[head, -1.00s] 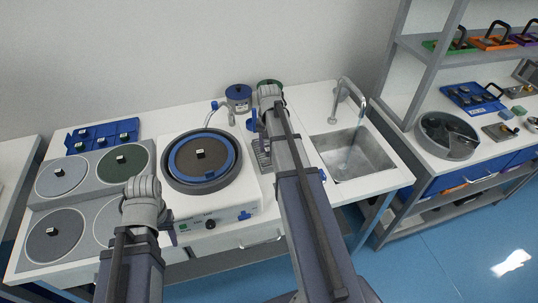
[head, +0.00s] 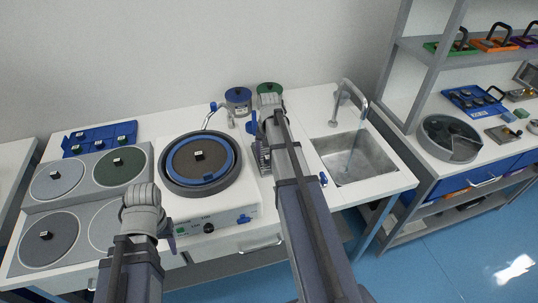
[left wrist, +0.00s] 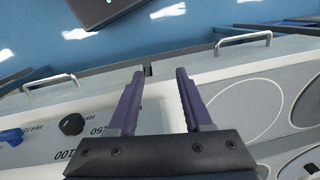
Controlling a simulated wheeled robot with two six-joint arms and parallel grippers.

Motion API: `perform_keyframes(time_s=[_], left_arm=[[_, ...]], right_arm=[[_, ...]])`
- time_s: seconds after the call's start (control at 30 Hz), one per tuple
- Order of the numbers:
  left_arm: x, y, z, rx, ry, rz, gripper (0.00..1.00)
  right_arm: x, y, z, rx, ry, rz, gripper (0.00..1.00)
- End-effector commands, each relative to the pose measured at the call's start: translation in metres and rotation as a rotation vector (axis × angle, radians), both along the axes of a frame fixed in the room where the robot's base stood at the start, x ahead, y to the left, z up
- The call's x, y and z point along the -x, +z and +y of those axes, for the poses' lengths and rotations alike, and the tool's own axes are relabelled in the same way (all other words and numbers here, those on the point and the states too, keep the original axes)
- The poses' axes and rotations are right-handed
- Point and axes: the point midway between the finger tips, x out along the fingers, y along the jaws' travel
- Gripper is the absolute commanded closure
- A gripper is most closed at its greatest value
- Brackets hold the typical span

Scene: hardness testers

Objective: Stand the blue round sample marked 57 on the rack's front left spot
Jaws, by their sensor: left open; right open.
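I cannot make out a blue round sample marked 57; no number is legible on the small pieces. A blue rack (head: 128,133) with several small dark labelled pieces stands at the back left of the bench. My left gripper (left wrist: 158,72) is open and empty in the left wrist view, its two purple fingers over the bench's front edge beside the control panel. In the head view my left arm covers most of it.
The round machine (head: 236,180) has a blue-ringed disc with a small dark piece. Four grey and green plates (head: 60,178) lie left of it. A sink (head: 378,162) and shelves (head: 395,72) are at right.

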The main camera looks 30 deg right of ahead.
Motion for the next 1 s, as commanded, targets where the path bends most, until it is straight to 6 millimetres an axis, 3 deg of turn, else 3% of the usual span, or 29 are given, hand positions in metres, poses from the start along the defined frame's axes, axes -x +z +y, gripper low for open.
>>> perform_keyframes(time_s=[0.37,1.0], left_arm=[[0.0,0.012,0.0,0.0,0.0,0.0,0.5],[0.0,0.105,0.0,0.0,0.0,0.0,0.5]], right_arm=[[0.0,0.012,0.0,0.0,0.0,0.0,0.23],[0.0,0.104,0.0,0.0,0.0,0.0,0.23]])
